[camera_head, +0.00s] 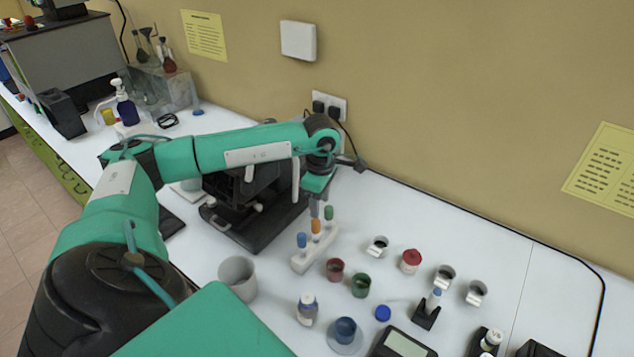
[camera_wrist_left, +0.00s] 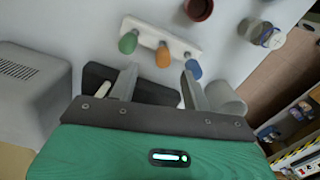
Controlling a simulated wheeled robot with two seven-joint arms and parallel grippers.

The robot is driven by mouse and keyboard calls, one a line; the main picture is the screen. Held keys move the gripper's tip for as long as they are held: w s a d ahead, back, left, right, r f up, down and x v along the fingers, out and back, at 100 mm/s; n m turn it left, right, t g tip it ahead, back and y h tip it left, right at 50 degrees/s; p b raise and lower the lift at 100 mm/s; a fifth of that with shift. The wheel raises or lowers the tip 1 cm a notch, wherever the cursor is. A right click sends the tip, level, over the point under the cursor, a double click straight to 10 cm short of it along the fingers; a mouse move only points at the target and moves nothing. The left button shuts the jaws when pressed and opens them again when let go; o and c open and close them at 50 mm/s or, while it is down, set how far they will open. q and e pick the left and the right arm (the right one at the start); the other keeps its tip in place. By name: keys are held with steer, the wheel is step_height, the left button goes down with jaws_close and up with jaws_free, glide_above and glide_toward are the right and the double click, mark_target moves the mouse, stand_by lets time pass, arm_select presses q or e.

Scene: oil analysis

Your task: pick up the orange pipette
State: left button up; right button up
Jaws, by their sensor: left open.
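The orange pipette (camera_head: 316,226) stands in the middle of a white rack (camera_head: 302,264), between a green pipette (camera_head: 329,212) and a blue pipette (camera_head: 301,240). In the left wrist view the orange top (camera_wrist_left: 163,56) shows just beyond the fingers, between them from side to side. My left gripper (camera_head: 316,204) points down just above the rack, close to the orange pipette. Its two fingers (camera_wrist_left: 159,80) are apart with nothing between them. I cannot tell whether a finger touches the pipette. My right gripper is not in view.
A dark microscope-like device (camera_head: 255,215) stands left of the rack. A white beaker (camera_head: 238,277) and red (camera_head: 335,269) and green (camera_head: 361,285) cups stand near the rack's front. Several small jars stand to the right. The bench is clear toward the back right.

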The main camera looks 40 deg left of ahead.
mark_target(319, 219)
arm_select(q)
step_height(319, 219, down, 6)
steer(key=shift+r+p, duration=0.15)
steer(key=shift+p, duration=0.65)
steer(key=shift+s+f+p, duration=0.1)
steer(key=shift+f+p, duration=0.1)
steer(key=shift+p, duration=0.1)
steer(key=f+p, duration=0.1)
steer(key=f, duration=0.1)
steer(key=f+p, duration=0.1)
steer(key=shift+s+a+f+p, duration=0.3)
steer(key=shift+s+f+p, duration=0.05)
steer(key=shift+s+f, duration=0.05)
steer(key=shift+w+f, duration=0.1)
steer(key=shift+f, duration=0.45)
steer(key=c, duration=0.7)
